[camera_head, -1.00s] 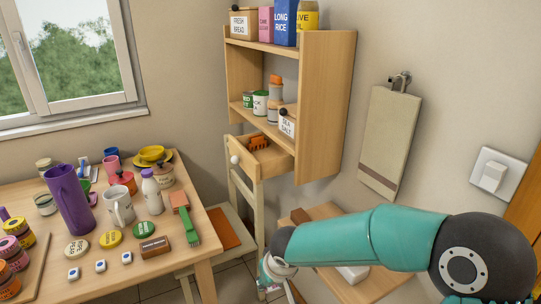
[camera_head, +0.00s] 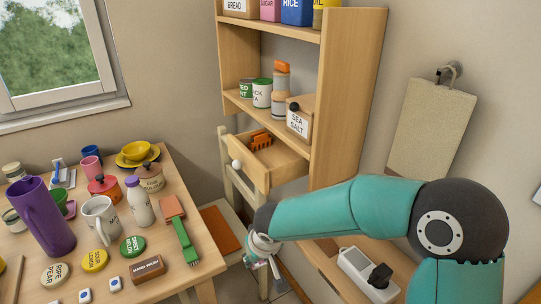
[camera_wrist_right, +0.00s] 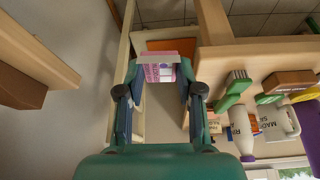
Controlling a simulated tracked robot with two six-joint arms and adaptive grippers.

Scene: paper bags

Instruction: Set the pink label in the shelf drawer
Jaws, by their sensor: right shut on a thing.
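The shelf drawer (camera_head: 264,170) is pulled out at the bottom of the wall shelf, with its white knob (camera_head: 236,164) at the front and an orange object (camera_head: 261,141) inside. My right gripper (camera_wrist_right: 158,84) is shut on the pink label (camera_wrist_right: 159,70), which shows printed markings between the fingers in the right wrist view. In the head view my right gripper (camera_head: 266,256) hangs below the drawer, near the chair, largely hidden by its own wrist. The label cannot be made out there. My left gripper is not in view.
The wooden shelf (camera_head: 350,100) holds cans, a shaker and a sea salt box (camera_head: 299,117). The table (camera_head: 205,262) at left is crowded with a purple pitcher (camera_head: 47,215), mugs, lids and a green brush (camera_head: 185,241). A chair (camera_head: 222,226) stands between table and shelf.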

